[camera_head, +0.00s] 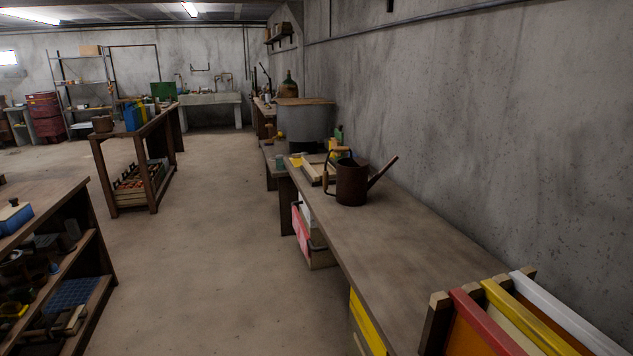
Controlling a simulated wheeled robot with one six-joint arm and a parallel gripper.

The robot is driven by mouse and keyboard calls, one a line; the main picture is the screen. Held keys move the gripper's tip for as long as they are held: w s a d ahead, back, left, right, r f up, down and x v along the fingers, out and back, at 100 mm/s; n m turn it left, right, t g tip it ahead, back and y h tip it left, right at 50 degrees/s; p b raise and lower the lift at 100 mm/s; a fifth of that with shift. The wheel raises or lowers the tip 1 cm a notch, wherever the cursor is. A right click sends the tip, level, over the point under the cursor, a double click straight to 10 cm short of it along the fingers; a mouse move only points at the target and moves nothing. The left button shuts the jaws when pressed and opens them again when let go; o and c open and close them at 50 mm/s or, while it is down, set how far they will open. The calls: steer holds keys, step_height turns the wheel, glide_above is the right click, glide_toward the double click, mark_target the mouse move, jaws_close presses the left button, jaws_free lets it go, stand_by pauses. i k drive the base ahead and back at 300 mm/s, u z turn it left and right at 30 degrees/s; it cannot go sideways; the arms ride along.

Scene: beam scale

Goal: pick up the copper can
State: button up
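A dark brown, copper-toned watering can (352,186) stands upright on the long wooden bench (420,243) along the right wall. Its spout points up and to the right, and its looped handle is on the left. My gripper is not in view, and nothing is seen touching the can.
Yellow and wooden frames (315,168) lie just behind the can. A box of coloured frames (500,320) stands at the bench's near right end. A large grey tub (304,122) is farther back. Shelving (80,270) stands at left; the concrete floor (205,265) between is clear.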

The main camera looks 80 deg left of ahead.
mark_target(353, 185)
steer(key=u, duration=2.4)
steer(key=i, duration=0.3)
steer(key=u, duration=0.9)
steer(key=i, duration=2.8)
steer(key=z, duration=1.3)
steer(key=i, duration=0.75)
steer(key=z, duration=0.8)
